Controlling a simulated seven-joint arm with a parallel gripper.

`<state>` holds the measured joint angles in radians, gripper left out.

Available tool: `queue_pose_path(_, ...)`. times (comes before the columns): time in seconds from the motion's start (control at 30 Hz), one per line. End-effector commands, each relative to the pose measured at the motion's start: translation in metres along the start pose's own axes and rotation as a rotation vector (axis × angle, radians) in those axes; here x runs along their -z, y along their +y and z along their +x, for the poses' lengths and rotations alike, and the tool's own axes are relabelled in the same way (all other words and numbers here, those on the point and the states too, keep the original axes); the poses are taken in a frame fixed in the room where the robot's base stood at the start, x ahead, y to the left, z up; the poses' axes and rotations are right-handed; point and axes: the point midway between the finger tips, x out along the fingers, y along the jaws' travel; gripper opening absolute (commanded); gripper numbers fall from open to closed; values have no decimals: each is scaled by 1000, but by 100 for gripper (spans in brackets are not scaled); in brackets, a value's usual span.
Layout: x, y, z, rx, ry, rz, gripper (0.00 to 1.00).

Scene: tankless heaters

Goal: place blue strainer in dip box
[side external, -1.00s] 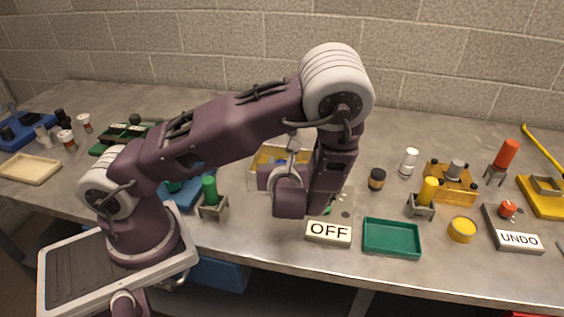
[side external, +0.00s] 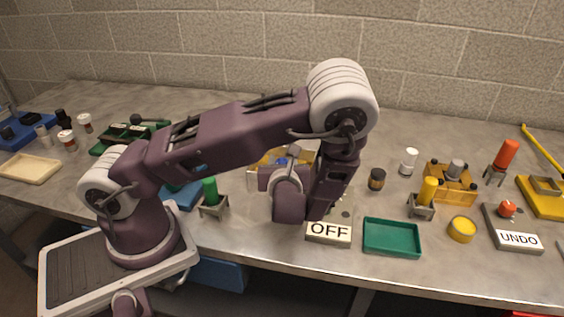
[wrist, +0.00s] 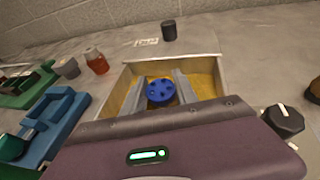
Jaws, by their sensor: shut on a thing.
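The blue strainer (wrist: 161,90) is a round disc with dark holes, seen from above in the wrist view. My gripper (wrist: 160,93) is shut on it, with one grey finger on each side. The dip box (wrist: 205,57) is an open box with pale walls and a yellow inside. The strainer shows within the box's outline; how far it is above the bottom is hard to tell. In the side view the dip box (side external: 252,181) stands partly behind my wrist, which hides the fingers. A bit of blue (side external: 283,161) shows there.
A green tray (side external: 391,238) and an OFF block (side external: 328,231) lie in front of my wrist. A green cylinder on a stand (side external: 210,192) is to the left. In the wrist view a black knob (wrist: 284,121) sits right of the box and a blue holder (wrist: 55,120) left.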

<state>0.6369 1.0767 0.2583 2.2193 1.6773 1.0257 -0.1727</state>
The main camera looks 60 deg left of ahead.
Motion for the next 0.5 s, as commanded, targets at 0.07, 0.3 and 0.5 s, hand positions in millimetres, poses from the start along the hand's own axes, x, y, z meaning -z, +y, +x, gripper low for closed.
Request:
queue_pose_path(0.07,22,0,-1,-4,76,-2,0)
queue_pose_path(0.3,22,1,-1,-6,76,-3,60)
queue_pose_path(0.5,20,1,-12,-5,66,-4,60)
